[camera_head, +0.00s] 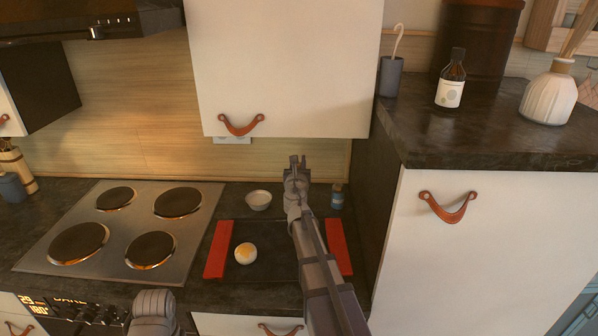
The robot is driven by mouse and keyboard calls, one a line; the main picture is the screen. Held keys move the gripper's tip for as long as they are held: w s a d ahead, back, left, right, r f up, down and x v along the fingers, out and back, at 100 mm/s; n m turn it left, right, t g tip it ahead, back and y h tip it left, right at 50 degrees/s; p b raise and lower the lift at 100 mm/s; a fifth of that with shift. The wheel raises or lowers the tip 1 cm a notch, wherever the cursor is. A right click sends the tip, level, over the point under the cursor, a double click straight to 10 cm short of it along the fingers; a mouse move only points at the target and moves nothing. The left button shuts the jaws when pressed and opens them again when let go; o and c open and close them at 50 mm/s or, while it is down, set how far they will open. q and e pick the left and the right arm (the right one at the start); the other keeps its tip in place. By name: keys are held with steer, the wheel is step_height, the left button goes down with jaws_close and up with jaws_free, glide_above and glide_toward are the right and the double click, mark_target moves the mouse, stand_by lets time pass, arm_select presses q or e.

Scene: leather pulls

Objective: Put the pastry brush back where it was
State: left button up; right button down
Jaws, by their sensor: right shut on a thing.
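My right gripper (297,162) is raised above the back of the counter, in front of the wooden wall. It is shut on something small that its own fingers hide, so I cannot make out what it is. No pastry brush shows clearly. A dark tray (278,236) with red ends lies on the counter under my right arm. A pale round bun (245,253) with a yellow top sits on its left part. A small white bowl (258,200) stands behind the tray.
The hob (120,232) lies left of the tray. A small blue bottle (337,197) stands behind the tray's right end. On the higher counter stand a grey cup (391,75) holding a white hooked stick, a brown bottle (452,80) and a white vase (549,96). A cabinet (285,65) overhangs the gripper.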

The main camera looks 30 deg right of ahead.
steer(key=w+d+f+b, duration=0.3)
steer(key=w, duration=0.2)
steer(key=shift+f, duration=0.1)
steer(key=f+b, duration=0.3)
steer(key=b, duration=0.1)
steer(key=shift+w+d+f, duration=0.15)
steer(key=shift+w+f, duration=0.05)
steer(key=shift+f, duration=0.2)
